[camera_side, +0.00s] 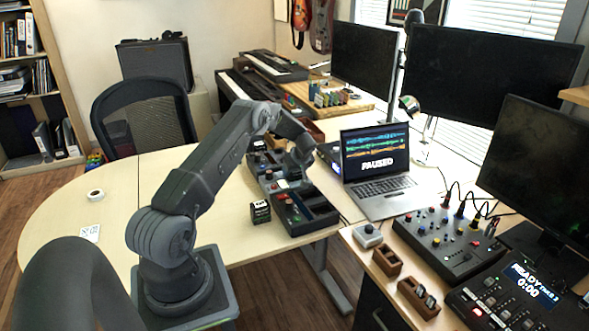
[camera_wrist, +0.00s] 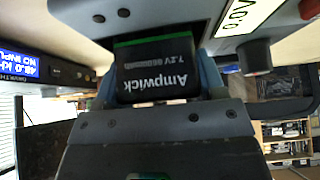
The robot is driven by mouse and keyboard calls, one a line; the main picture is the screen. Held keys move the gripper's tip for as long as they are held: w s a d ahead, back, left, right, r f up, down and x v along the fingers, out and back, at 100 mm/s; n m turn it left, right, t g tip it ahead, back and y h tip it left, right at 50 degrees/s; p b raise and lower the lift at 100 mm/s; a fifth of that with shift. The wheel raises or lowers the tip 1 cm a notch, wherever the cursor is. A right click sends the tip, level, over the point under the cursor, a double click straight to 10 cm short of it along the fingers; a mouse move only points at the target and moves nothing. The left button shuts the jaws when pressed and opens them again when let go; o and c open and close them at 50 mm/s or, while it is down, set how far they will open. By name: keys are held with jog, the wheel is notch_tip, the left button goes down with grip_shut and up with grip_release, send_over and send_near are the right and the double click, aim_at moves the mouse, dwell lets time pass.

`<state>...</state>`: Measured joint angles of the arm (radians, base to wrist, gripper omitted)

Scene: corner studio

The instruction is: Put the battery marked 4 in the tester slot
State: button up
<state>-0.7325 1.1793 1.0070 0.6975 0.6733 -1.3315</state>
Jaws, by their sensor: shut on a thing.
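My gripper (camera_side: 299,178) is low over the long dark unit with several bays (camera_side: 290,205) on the desk. In the wrist view my gripper (camera_wrist: 158,88) is shut on a black battery (camera_wrist: 157,72) with a green stripe and an upside-down "Ampwick" label. No number shows on the battery's visible face. A grey panel with a knob and a lit readout (camera_wrist: 245,18), which looks like the tester, is close above the battery in that view. I cannot tell whether the battery is inside a slot. In the side view my gripper hides the battery.
A small black box-shaped item (camera_side: 260,211) stands on the desk left of the unit. The laptop (camera_side: 377,170) is close on the right. A control box with knobs (camera_side: 449,240) and small wooden holders (camera_side: 387,260) are at the lower right. The desk's left part is mostly clear.

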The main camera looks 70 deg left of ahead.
jog(key=shift+r, duration=0.5)
jog(key=shift+r, duration=0.35)
jog(key=shift+f, duration=0.2)
dwell(1.9)
jog(key=shift+r, duration=0.2)
jog(key=shift+f, duration=0.75)
dwell(0.8)
jog(key=o, duration=0.8)
jog(key=shift+f, duration=0.15)
jog(key=shift+v, duration=5.6)
